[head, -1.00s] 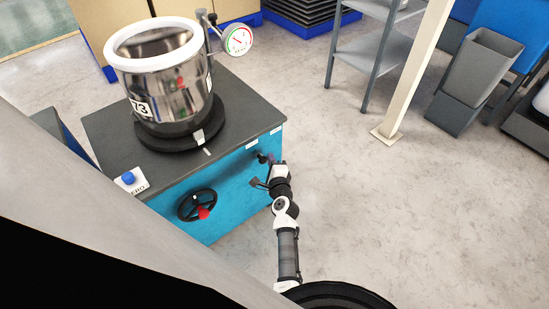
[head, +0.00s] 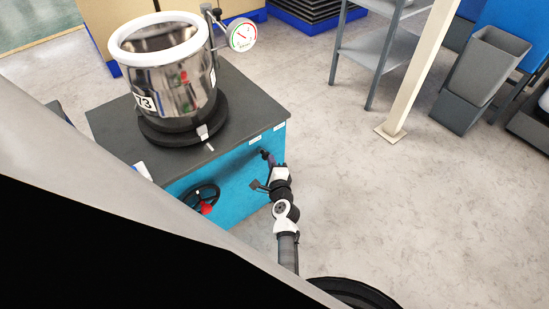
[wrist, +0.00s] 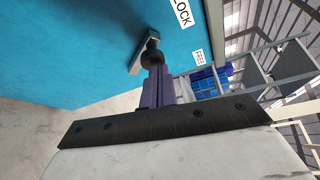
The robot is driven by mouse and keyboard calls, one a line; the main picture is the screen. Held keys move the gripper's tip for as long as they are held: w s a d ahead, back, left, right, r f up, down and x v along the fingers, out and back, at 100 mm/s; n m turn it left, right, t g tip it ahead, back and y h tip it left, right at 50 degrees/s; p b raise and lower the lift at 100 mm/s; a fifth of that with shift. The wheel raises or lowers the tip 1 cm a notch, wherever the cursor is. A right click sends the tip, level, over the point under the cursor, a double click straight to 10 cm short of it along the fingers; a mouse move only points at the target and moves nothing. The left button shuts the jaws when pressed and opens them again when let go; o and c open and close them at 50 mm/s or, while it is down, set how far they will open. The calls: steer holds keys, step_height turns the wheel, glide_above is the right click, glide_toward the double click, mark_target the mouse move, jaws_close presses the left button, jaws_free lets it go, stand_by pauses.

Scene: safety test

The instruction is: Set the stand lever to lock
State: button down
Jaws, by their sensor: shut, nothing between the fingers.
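The stand (head: 240,170) is a blue cabinet with a dark top. Its lever (wrist: 138,58) shows in the wrist view as a short pale bar on the blue face. A dark round knob (wrist: 152,56) is at the lever, just beyond my fingertips. A white LOCK label (wrist: 182,11) is above and right of the lever; a smaller label (wrist: 197,56), hard to read, is to its right. My gripper (wrist: 154,75) is shut and empty, its purple fingers pointing at the knob. I cannot tell whether they touch. In the head view my gripper (head: 268,160) is at the stand's front face.
A shiny vessel (head: 170,85) with a gauge (head: 242,35) stands on the cabinet. A black handwheel (head: 203,194) is left on the same face, partly hidden. A cream post (head: 412,80) and grey shelf (head: 375,48) stand behind.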

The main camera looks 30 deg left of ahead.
steer(key=shift+w+d+b+v, duration=0.1)
steer(key=shift+v, duration=0.85)
steer(key=shift+w+d+b+v, duration=0.1)
steer(key=shift+w+d+v, duration=0.05)
steer(key=shift+v, duration=0.85)
steer(key=shift+w+d+b+v, duration=0.1)
steer(key=shift+v, duration=0.85)
steer(key=shift+r, duration=0.2)
